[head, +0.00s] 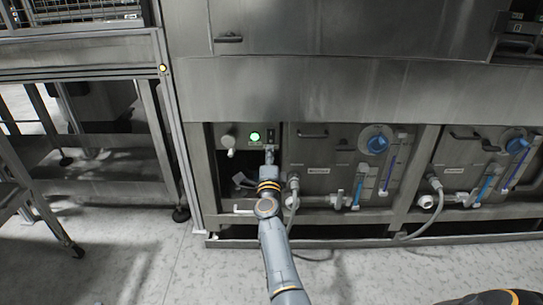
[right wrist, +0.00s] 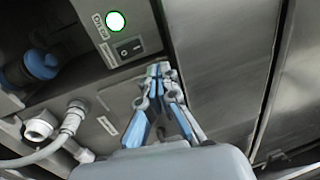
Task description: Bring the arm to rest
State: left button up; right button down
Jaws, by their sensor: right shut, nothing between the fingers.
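My right arm reaches up from the bottom of the head view to the lower front of the washer. My right gripper (head: 269,154) is in front of the small control panel, just below the black rocker switch (head: 270,139). In the right wrist view its fingers (right wrist: 160,72) are together at the tips, with nothing between them. The switch (right wrist: 130,47) is up and left of the fingertips there, and I see a gap between them. A round green lamp (head: 255,136) glows beside the switch; it also shows in the right wrist view (right wrist: 116,21). My left gripper is not in view.
The steel washer (head: 290,88) fills the upper part of the head view. Blue-capped fittings (head: 377,144) and hoses (head: 293,196) stick out to the right of my right arm. A metal frame (head: 95,178) stands at left. The floor (head: 150,265) in front is clear.

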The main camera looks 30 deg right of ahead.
dwell(0.5)
